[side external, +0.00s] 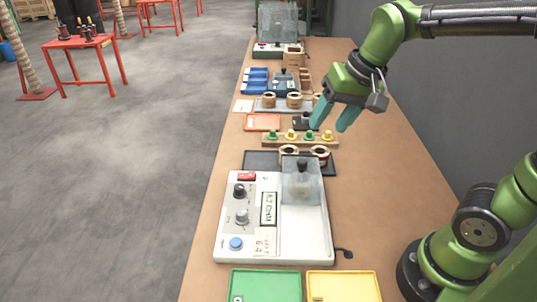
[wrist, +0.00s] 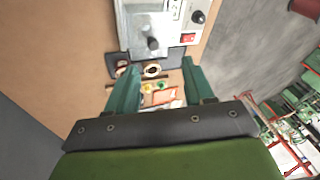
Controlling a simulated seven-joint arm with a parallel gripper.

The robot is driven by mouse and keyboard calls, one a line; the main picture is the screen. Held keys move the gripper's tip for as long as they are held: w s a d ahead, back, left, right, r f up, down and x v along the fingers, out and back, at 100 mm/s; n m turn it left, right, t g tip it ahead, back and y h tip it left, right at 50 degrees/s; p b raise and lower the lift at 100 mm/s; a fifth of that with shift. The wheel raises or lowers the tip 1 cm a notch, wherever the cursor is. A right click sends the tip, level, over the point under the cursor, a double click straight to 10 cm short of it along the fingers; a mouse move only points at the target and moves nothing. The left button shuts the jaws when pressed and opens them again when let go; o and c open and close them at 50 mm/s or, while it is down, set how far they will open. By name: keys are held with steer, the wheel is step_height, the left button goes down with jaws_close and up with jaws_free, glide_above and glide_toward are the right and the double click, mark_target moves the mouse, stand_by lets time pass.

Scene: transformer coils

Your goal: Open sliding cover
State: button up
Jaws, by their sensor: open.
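The sliding cover (side external: 301,185) is a clear, greyish cover with a black knob (side external: 302,165), at the upper right of a white test device (side external: 235,253). The bay below it on the device looks bare. In the wrist view the cover (wrist: 141,24) and its knob (wrist: 153,44) show at the top, beyond my fingertips. My gripper (side external: 333,120) is open and empty, with teal fingers pointing down. It is in the air above the bench, farther back than the device and apart from the cover. The fingers also frame the wrist view (wrist: 160,75).
A black mat (side external: 262,158) with copper coils lies just behind the device. Behind it stands a wooden rack (side external: 271,142) with green and yellow pieces. Green (side external: 266,286) and yellow (side external: 344,286) trays lie in front. The bench right of the device is mostly clear.

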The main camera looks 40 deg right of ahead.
mark_target(302, 161)
steer(key=w+r+m+g+h, duration=0.15)
steer(key=w+m+g, duration=0.25)
steer(key=w+m, duration=0.55)
steer(key=s+f, duration=0.1)
steer(key=f, duration=0.4)
steer(key=f+m, duration=0.1)
steer(key=f, duration=0.4)
steer(key=s+f+m, duration=0.1)
steer(key=f, duration=0.4)
steer(key=shift+s+d+f, duration=0.1)
steer(key=shift+s+d, duration=0.2)
steer(key=shift+s, duration=0.05)
steer(key=shift+c, duration=0.4)
jaws_close()
